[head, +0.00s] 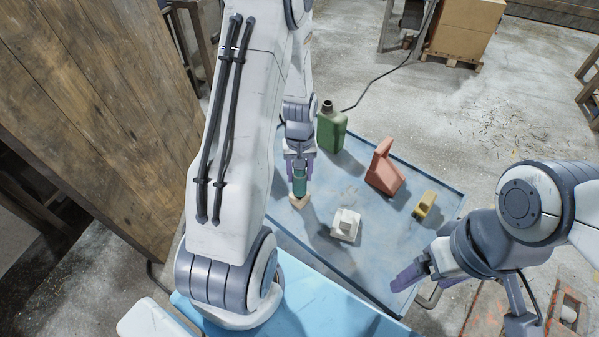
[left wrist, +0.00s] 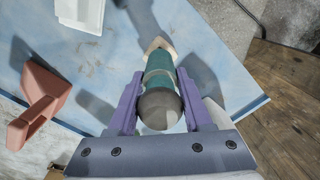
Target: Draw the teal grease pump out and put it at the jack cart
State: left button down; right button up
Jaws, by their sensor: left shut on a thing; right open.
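The teal grease pump (head: 299,184) has a teal body, a grey rounded end and a pale cream tip. My left gripper (head: 300,170) is shut on it, with a purple finger on each side. The pump (left wrist: 160,68) also shows between the fingers of my left gripper (left wrist: 158,98) in the left wrist view, its cream tip pointing away. I cannot tell whether the tip touches the blue tray top. My right gripper (head: 408,283) is open and empty at the tray's lower right edge. I cannot make out a jack cart for certain.
The blue tray top (head: 380,238) holds a green canister (head: 331,130), a red jug-like piece (head: 384,172), a yellow piece (head: 425,204) and a white block (head: 345,225). A wooden panel (head: 90,110) stands at left. A cardboard box (head: 465,28) sits on a pallet at the back.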

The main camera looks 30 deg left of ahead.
pick_arm(q)
jog(key=shift+f, duration=0.2)
jog(key=shift+c, duration=1.2)
grip_release()
jog(key=shift+r, duration=0.1)
notch_tip(320, 180, up, 10)
jog(key=shift+r+b, duration=0.25)
jog(key=shift+b, duration=0.65)
jog(key=s+d+r+m+b, duration=0.1)
jog(key=s+d+r+m, duration=0.2)
jog(key=d, duration=0.5)
jog(key=s+d+r+m, duration=0.1)
jog(key=s+d+m, duration=0.25)
jog(key=d, duration=0.45)
jog(key=s+d+m+h+b, duration=0.1)
jog(key=s+d+m, duration=0.7)
jog(key=s, duration=0.4)
jog(key=shift+s+d+r, duration=0.3)
